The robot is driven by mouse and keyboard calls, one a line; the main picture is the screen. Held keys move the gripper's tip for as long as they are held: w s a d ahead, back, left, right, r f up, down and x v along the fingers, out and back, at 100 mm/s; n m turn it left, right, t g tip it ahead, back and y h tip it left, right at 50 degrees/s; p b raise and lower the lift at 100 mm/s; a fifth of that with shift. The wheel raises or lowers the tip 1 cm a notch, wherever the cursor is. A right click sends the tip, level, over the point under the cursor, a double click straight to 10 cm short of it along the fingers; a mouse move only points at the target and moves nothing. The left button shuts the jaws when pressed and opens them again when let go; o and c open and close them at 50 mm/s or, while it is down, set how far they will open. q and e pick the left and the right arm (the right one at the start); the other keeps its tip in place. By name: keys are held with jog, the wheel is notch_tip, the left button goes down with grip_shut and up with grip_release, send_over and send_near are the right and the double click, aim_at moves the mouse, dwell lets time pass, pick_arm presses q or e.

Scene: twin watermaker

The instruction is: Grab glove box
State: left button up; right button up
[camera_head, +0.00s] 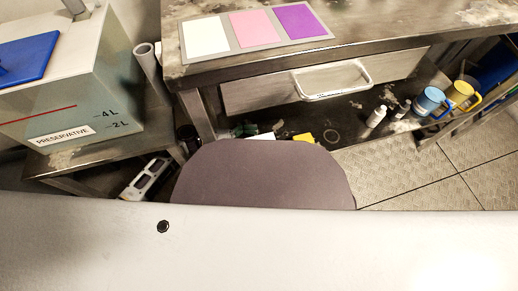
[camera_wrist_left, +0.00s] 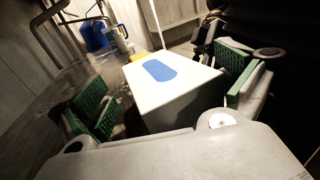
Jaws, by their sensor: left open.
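The glove box (camera_wrist_left: 185,95) is a white box with a blue oval on its top. In the left wrist view it stands between the green-padded fingers of my left gripper (camera_wrist_left: 168,90). The fingers are open, one on each side, and I cannot tell whether either touches the box. In the head view only small green parts of my left gripper (camera_head: 260,129) show under the bench, beside a small white patch that looks like the box (camera_head: 263,136). The rest there is hidden behind a dark grey rounded shape. My right gripper is not in view.
A steel bench (camera_head: 400,35) with a white, pink and purple panel (camera_head: 255,29) overhangs this area. A drawer with a handle (camera_head: 335,78) is below it. Bottles (camera_head: 377,116), a blue mug (camera_head: 430,100) and a yellow mug (camera_head: 462,93) stand to the right. A preservative tank (camera_head: 70,100) stands left.

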pick_arm(q)
jog(key=shift+d, duration=0.45)
jog(key=shift+c, duration=0.3)
jog(key=c, duration=1.4)
